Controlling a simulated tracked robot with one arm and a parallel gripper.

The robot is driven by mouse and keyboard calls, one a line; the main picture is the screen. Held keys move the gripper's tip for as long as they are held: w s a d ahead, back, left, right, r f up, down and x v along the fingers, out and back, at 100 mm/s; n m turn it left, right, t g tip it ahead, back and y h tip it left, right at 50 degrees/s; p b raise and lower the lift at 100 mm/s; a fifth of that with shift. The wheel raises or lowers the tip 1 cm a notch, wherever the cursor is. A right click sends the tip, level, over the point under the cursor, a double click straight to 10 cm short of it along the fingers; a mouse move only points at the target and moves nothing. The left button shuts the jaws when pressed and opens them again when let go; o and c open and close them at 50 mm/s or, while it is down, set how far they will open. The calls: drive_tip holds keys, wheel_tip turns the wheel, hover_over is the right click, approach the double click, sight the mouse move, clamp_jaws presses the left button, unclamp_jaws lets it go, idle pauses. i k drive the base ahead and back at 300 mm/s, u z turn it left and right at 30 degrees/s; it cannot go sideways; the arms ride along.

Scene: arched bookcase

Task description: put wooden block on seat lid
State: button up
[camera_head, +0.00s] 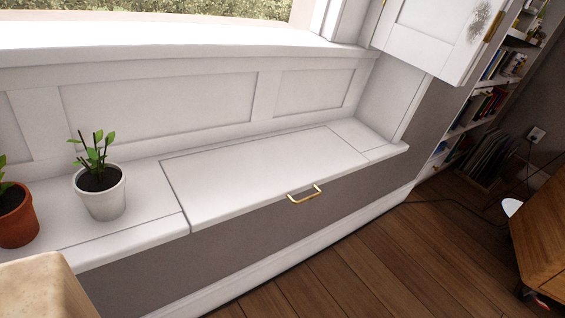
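The seat lid (262,176) is the white panel in the middle of the window bench. It lies flat and closed, with a brass handle (305,194) at its front edge. Its top is bare. A pale beige block (45,287) with softly rounded edges, probably the wooden block, shows large and close in the bottom left corner. It is cut off by the picture edge, and I cannot tell what holds or supports it. My gripper is not in view.
A white pot with a plant (101,192) stands on the bench left of the lid. A terracotta pot (16,216) stands further left. A white cabinet door (432,36) hangs above the bench's right end. A wooden table (540,240) is at right; wooden floor lies between.

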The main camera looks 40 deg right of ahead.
sight(267, 164)
drive_tip(key=z, duration=0.05)
drive_tip(key=i, duration=1)
drive_tip(key=u, duration=0.05)
